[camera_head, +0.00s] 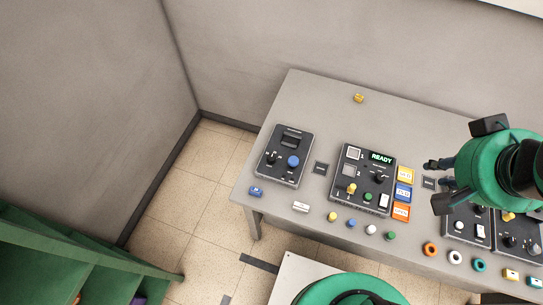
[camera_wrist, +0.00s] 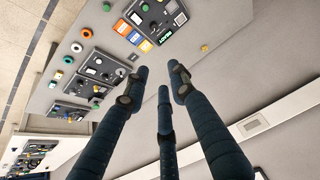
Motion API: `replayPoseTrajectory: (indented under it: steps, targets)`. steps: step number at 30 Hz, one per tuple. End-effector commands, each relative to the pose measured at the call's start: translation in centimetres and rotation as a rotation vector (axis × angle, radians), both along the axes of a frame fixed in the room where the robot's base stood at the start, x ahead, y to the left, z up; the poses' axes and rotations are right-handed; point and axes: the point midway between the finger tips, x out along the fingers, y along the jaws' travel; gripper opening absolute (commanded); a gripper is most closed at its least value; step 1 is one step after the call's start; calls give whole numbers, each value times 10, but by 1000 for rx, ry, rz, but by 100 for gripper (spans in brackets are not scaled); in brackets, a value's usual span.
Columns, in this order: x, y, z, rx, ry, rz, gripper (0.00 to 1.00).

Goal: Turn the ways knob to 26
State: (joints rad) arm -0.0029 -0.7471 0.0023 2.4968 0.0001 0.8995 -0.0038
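My gripper (camera_head: 437,173) hangs above the table's right part, with its dark fingers pointing left toward the READY panel (camera_head: 361,178). In the wrist view its three fingers (camera_wrist: 160,78) are spread apart with nothing between them. The READY panel has a black knob (camera_head: 380,177), a yellow lever, a green button and a white switch. It also shows in the wrist view (camera_wrist: 157,20). The left panel (camera_head: 285,155) has a small black knob (camera_head: 272,157) and a blue knob (camera_head: 293,161). Labels are too small to read, so I cannot tell which knob is the ways knob.
The grey table (camera_head: 317,100) bears more dark panels (camera_head: 465,228) at the right, partly behind my arm. Yellow, blue and orange tags (camera_head: 403,192) stand beside the READY panel. Several coloured rings and buttons line the front edge. A yellow piece (camera_head: 358,97) lies at the back.

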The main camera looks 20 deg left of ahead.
Motion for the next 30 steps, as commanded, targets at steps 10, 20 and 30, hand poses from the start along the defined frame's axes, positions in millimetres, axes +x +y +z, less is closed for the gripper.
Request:
replayPoseTrajectory:
  steps: [10,20,30]
  targets:
    - [40,29,-7,-45,59,170,44]
    - [109,104,-39,-134,156,508,44]
    - [159,205,-106,-227,247,874,44]
